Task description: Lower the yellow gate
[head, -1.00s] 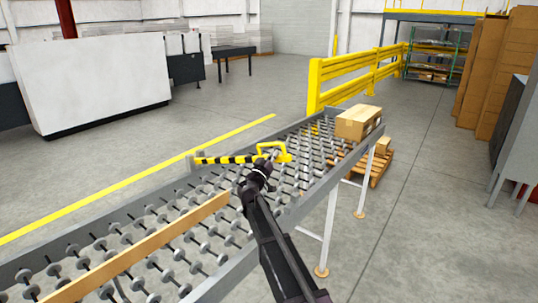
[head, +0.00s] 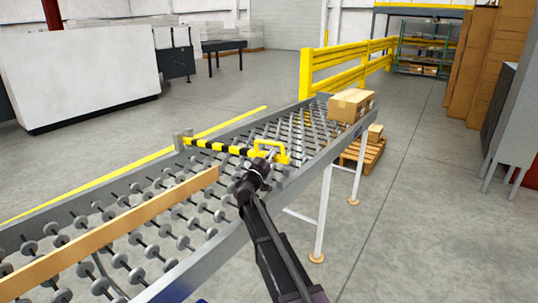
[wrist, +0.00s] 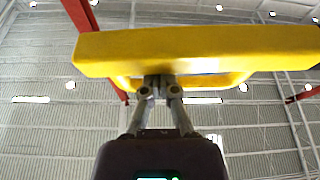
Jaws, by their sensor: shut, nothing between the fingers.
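The yellow gate is a black-and-yellow striped bar (head: 218,147) low across the roller conveyor, sloping slightly down to the right in the head view. Contact is not clear. I cannot tell whether the bar touches the rollers.
A long wooden board (head: 110,232) lies along the conveyor's near part. A cardboard box (head: 350,103) sits at its far end, near a yellow guard rail (head: 345,63). A pallet (head: 370,152) stands beside the legs. The floor to the right is open.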

